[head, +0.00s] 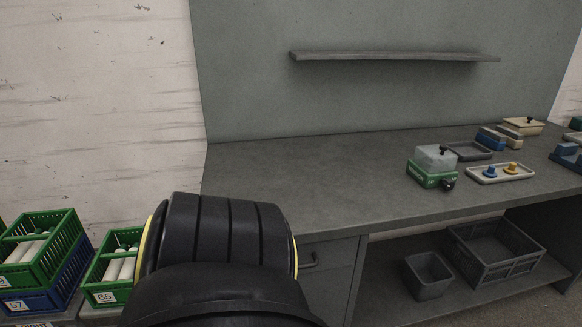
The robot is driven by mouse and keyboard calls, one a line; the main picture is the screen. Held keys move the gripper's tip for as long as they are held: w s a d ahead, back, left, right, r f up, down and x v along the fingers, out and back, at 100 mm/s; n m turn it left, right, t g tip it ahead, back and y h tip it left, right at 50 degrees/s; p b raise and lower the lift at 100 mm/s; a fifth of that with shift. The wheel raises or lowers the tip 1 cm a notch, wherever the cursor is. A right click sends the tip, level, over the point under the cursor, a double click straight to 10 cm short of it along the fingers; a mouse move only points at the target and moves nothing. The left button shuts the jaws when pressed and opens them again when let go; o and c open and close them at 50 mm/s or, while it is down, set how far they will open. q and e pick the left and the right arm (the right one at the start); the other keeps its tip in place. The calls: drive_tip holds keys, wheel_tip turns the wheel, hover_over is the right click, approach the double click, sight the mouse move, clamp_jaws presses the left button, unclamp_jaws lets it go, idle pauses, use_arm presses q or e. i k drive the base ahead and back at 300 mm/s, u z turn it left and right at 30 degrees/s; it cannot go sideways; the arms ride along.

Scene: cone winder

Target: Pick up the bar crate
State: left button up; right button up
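Two green slatted crates with a bar across the top stand at the lower left; I cannot tell which one the task means. One green crate (63,246) sits stacked on a blue crate (72,278) labelled 57, and white cylinders lie inside it. The other green crate (96,269), labelled 65, stands to its right on a pale support and also holds white cylinders. A black rounded part of my own arm hides its right side. Neither of my grippers shows in the view.
A grey workbench (310,165) fills the middle and right. On it are a green-based box (431,180), a tray (478,178) with blue and yellow pieces, and other small boxes. A grey bin (428,285) and grey crate (497,268) sit underneath. A shelf (395,56) hangs above.

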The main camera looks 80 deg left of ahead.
sight(114, 289)
drive_tip(key=u, duration=2.15)
